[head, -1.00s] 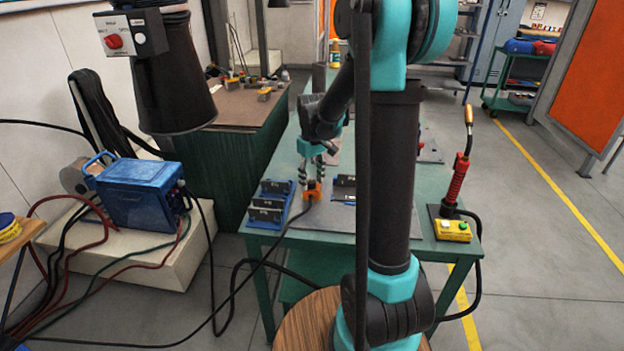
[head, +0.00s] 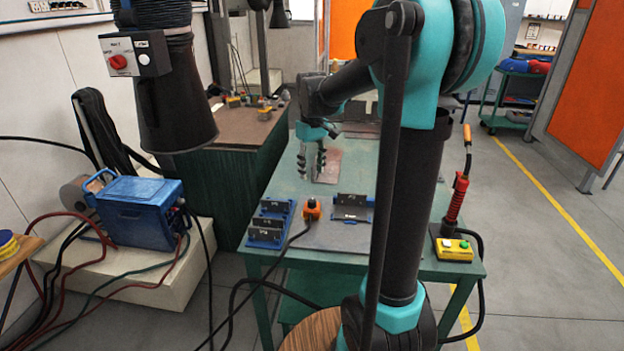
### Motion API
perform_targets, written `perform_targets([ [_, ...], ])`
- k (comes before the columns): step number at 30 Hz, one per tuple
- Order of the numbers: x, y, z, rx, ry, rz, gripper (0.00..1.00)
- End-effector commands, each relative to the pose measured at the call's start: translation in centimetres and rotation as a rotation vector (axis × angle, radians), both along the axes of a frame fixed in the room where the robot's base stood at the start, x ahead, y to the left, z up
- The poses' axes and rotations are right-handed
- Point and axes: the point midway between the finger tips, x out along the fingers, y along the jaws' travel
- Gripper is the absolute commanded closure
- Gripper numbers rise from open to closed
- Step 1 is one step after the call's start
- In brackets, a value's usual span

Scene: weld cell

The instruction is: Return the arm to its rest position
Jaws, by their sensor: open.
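My gripper (head: 311,178) hangs above the green table (head: 275,187), pointing down, with its fingers apart and nothing between them. It is over the rear left part of the table, behind the orange clamp (head: 312,210). The clamp sits on the table's front part with a black cable running from it, apart from my gripper. My arm rises in the right middle of the view and hides part of the table.
Blue fixtures with dark plates (head: 272,219) stand left of the clamp, and another plate fixture (head: 352,207) stands right of it. A welding torch (head: 457,195) and a yellow button box (head: 454,249) are at the right edge. A fume hood (head: 172,115) hangs at left.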

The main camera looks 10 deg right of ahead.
Motion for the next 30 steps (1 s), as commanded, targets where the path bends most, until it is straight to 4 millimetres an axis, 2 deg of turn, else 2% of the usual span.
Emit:
perform_targets([
  [4, 0.0, 0.0, 0.6, 0.0, 0.0, 0.0, 0.55],
  [13, -0.1, 0.0, 0.6, 0.0, -0.001, -0.002, 0.55],
  [17, -1.6, -0.5, -0.4, 0.003, -0.025, -0.034, 0.55],
  [20, -4.4, -1.2, -2.3, 0.009, -0.073, -0.098, 0.55],
  [27, -13.8, -3.1, -8.8, 0.045, -0.23, -0.306, 0.55],
  [30, -17.2, -3.6, -11.2, 0.062, -0.285, -0.379, 0.55],
])
